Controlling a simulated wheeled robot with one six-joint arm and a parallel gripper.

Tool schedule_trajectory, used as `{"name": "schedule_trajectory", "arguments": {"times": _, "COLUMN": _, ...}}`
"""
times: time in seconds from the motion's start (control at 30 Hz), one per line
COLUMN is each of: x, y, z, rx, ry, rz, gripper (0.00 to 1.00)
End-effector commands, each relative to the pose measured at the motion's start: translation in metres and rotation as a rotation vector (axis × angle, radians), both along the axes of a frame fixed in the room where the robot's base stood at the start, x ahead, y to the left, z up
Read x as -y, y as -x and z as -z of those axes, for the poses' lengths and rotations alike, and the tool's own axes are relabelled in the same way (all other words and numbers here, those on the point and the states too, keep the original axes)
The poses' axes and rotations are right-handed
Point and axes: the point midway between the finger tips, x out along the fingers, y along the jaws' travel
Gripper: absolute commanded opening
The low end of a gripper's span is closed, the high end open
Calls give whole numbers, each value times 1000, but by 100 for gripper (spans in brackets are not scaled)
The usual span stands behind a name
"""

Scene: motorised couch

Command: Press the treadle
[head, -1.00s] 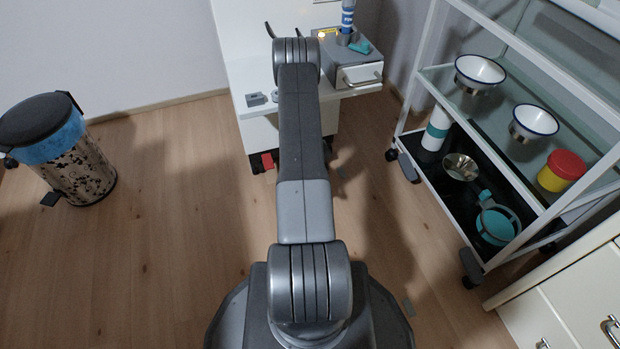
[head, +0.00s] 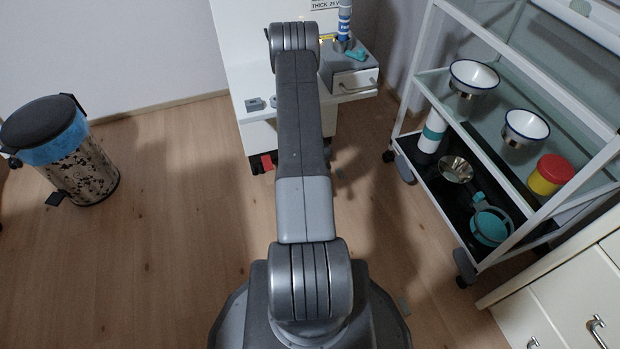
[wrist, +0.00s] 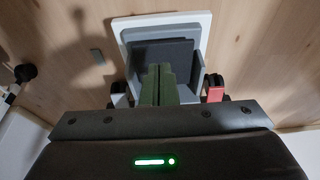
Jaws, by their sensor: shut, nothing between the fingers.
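In the wrist view, a dark flat pad in a grey frame with a white border (wrist: 205,22) shows at the top centre; I take it for the treadle (wrist: 178,50). My gripper (wrist: 158,68) shows as two green fingers, closed together with nothing between them. The fingertips overlap the lower middle of the dark pad in the picture. I cannot tell whether they touch it. In the head view my own arm hides the gripper and the pad.
A white unit (head: 235,90) with a small drawer (head: 355,82) stands ahead, red parts (head: 257,163) at its foot. A wheeled shelf cart (head: 410,110) with bowls is at right. A patterned pedal bin (head: 80,175) is at left. Floor between is clear.

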Motion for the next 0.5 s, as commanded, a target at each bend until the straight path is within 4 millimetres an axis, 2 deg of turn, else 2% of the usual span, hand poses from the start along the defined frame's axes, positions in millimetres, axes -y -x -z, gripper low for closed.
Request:
{"name": "schedule_trajectory", "arguments": {"times": 0.03, "x": 2, "y": 5, "z": -14, "rx": 0, "ry": 0, "rz": 2, "gripper": 0}}
{"name": "schedule_trajectory", "arguments": {"times": 0.2, "x": 6, "y": 18, "z": -38, "rx": 0, "ry": 0, "rz": 2, "gripper": 0}}
{"name": "schedule_trajectory", "arguments": {"times": 0.5, "x": 8, "y": 25, "z": -50, "rx": 1, "ry": -1, "rz": 1, "gripper": 0}}
